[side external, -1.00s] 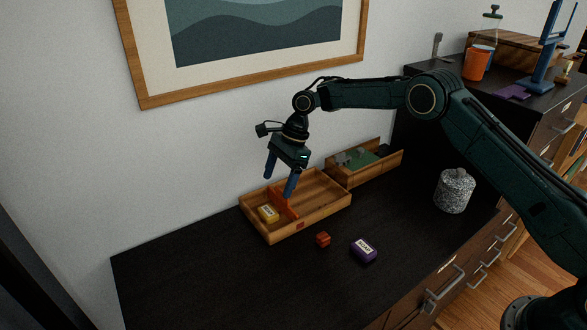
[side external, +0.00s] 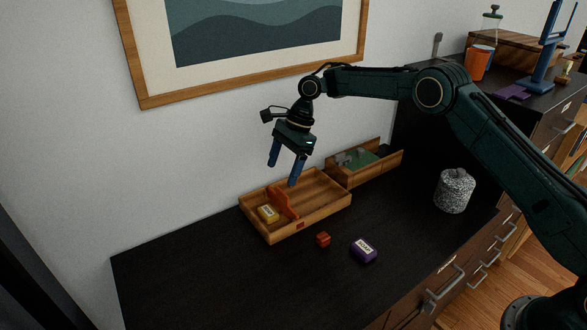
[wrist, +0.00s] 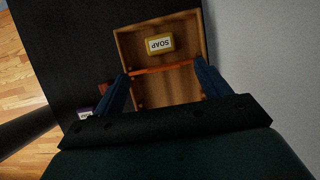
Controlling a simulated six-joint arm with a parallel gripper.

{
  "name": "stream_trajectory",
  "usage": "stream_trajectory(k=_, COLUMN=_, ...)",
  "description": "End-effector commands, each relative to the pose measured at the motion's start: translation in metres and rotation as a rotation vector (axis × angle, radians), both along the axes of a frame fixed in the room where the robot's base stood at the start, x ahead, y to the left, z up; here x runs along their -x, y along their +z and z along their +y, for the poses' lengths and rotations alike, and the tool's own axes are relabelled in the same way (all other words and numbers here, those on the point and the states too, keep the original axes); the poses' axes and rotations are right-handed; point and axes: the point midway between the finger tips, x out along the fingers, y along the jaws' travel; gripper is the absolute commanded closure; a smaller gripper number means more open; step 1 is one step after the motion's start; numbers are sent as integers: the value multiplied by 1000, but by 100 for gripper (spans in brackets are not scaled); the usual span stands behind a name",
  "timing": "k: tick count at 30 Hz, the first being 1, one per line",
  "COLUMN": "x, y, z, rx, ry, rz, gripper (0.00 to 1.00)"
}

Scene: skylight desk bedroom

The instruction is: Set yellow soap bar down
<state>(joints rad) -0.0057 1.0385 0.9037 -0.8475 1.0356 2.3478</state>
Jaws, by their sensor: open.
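The yellow soap bar (side external: 268,213) lies flat in the left compartment of the wooden tray (side external: 312,219), left of the orange divider (side external: 284,201). In the wrist view the soap (wrist: 159,44) shows its label, with bare tray floor around it. My gripper (side external: 283,176) is open and empty, above the tray near the divider. In the wrist view its blue fingers (wrist: 163,84) stand wide apart, with nothing between them but the view of the tray. The soap is apart from both fingers.
A purple soap bar (side external: 364,250) and a small red-brown block (side external: 323,239) lie on the dark desktop in front of the tray. A wooden box (side external: 372,174) stands behind it, and a speckled jar (side external: 455,191) stands to the right. The front left desktop is clear.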

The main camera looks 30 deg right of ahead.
Motion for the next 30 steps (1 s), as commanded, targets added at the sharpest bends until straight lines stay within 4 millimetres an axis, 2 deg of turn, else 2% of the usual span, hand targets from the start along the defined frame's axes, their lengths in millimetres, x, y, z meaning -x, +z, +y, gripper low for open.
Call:
stream_trajectory(k=5, x=2, y=13, z=-1, rx=4, ry=23, rz=-23, gripper=24)
stream_trajectory(k=8, x=6, y=28, z=-3, rx=10, ry=55, rz=-52, gripper=24)
stream_trajectory(k=14, x=23, y=74, z=-10, rx=35, ry=158, rz=-141, gripper=24)
stream_trajectory(k=21, x=56, y=130, z=-21, rx=82, ry=309, rz=-261, gripper=24)
stream_trajectory(k=30, x=112, y=186, z=-37, rx=160, ry=502, rz=-396, gripper=24)
